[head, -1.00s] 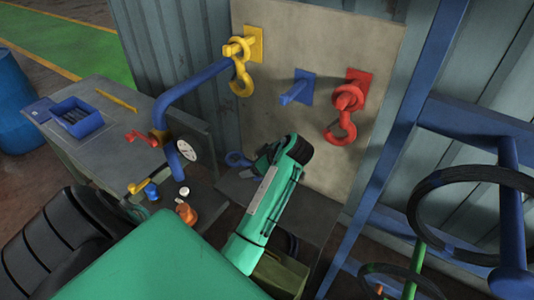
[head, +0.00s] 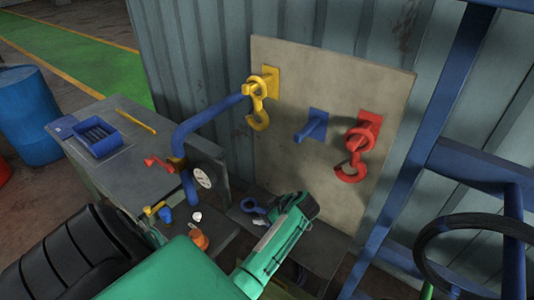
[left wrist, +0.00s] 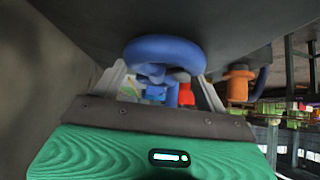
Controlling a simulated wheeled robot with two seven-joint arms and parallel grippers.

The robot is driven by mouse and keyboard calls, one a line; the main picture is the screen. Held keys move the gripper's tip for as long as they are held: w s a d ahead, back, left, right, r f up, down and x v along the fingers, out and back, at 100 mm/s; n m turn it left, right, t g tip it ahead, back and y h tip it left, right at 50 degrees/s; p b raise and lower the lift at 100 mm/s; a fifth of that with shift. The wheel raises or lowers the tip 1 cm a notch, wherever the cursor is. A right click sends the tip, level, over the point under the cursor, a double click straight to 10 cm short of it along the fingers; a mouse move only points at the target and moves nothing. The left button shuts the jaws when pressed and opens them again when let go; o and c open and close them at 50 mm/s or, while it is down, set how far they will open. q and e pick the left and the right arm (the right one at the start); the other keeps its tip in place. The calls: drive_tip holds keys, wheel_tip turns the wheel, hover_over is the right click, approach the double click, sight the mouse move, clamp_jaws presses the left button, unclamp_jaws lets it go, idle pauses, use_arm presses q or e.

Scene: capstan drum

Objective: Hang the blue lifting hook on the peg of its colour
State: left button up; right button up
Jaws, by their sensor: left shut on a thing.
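The blue lifting hook (head: 252,206) is low at the dark shelf below the board, left of my green left wrist. In the left wrist view its thick blue ring (left wrist: 165,48) spans between the two fingers. My left gripper (head: 259,214) is shut on it; the fingers (left wrist: 162,82) show pale on either side of the ring. I cannot tell whether the hook touches the shelf. The blue peg (head: 313,127) on the board is bare, between the yellow and red hooks. My right gripper is not in view.
A yellow hook (head: 258,100) and a red hook (head: 354,155) hang on the beige board (head: 290,165). A bent blue pipe (head: 205,120) with a gauge (head: 202,177) stands left of it. A blue frame (head: 440,150) and dark handwheel (head: 425,235) stand at the right.

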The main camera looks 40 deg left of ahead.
use_arm(q)
drive_tip(key=o, duration=1)
drive_tip(key=shift+f, duration=0.15)
drive_tip(key=o, duration=0.4)
drive_tip(key=shift+o, duration=0.2)
drive_tip(key=b+v, duration=0.4)
drive_tip(key=shift+w+d, duration=0.2)
drive_tip(key=shift+d, duration=0.25)
drive_tip(key=b+v, duration=0.3)
drive_tip(key=v, duration=0.4)
drive_tip(key=shift+r, duration=0.35)
drive_tip(key=shift+a, duration=0.15)
